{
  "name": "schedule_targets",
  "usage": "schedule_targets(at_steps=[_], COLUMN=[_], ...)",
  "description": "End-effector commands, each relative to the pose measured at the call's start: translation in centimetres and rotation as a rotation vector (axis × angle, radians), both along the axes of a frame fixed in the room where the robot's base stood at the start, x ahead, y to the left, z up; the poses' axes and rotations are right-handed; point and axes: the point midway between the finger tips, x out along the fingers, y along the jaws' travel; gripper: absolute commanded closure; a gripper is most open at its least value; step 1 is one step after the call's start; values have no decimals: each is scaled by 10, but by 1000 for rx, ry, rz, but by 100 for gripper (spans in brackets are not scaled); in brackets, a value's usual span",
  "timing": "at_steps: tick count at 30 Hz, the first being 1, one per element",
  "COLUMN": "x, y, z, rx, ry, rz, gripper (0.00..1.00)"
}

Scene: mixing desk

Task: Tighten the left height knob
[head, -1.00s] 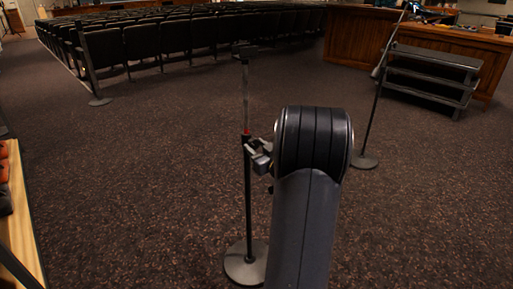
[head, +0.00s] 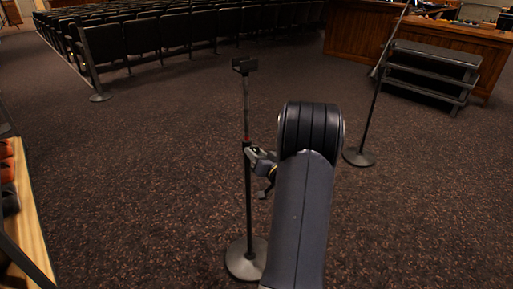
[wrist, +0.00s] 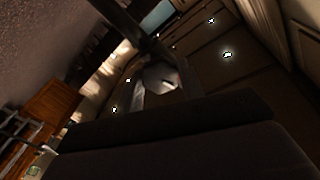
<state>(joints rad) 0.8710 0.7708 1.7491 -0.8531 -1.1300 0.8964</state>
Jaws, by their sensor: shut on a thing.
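A slim dark stand (head: 248,205) rises upright from a round grey base in the middle of the head view, with a small bracket (head: 243,65) on top. My gripper (head: 258,160) is at the stand's pole, just right of its mid-height collar. It is shut on the height knob, which is mostly hidden by the gripper in the head view. In the dark wrist view a pale grey rounded part, likely the knob (wrist: 160,77), shows at the gripper with the dark pole crossing above it.
A second stand (head: 361,157) with a tilted pole is at the right, near black steps (head: 430,70) and a wooden desk (head: 352,38). Rows of dark chairs (head: 140,35) are at the back left. A wooden table edge (head: 35,225) is at the left. Carpet around the stand is clear.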

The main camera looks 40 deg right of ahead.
Motion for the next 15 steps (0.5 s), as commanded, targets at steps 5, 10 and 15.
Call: schedule_targets(at_steps=[5,10,15], x=[0,0,0], y=[0,0,0], z=[2,1,0], rx=[116,192,231], ry=[-12,-22,-28], rz=[0,-1,0], gripper=[86,86,86])
